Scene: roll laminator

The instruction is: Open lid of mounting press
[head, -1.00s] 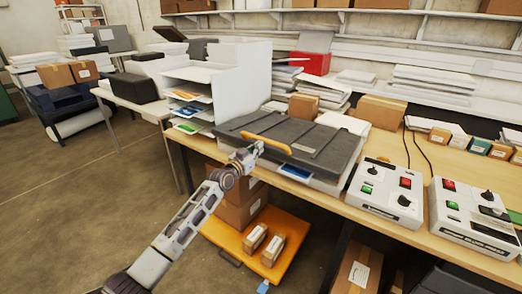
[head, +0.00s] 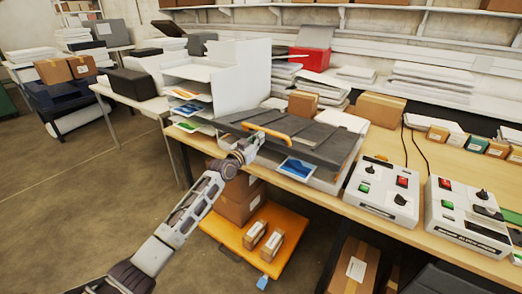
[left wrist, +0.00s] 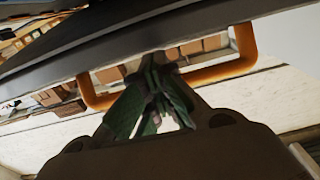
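The mounting press stands on the wooden table, its dark grey lid (head: 315,140) partly raised at the front edge. A blue picture (head: 297,168) shows on the pale base (head: 325,184) below the lid's front edge. The orange handle (head: 268,132) is on the lid's front. My left gripper (head: 256,140) is at the handle. In the left wrist view the fingers (left wrist: 155,90) are drawn together across the orange bar (left wrist: 215,72), which runs out on both sides of them; the contact itself is hidden. My right gripper is not in view.
Two control boxes (head: 382,188) (head: 465,215) stand right of the press. A white paper rack (head: 225,80) is at its left. Boxes and paper stacks (head: 430,82) line the back. An orange cart (head: 255,262) with small parcels stands below the table edge.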

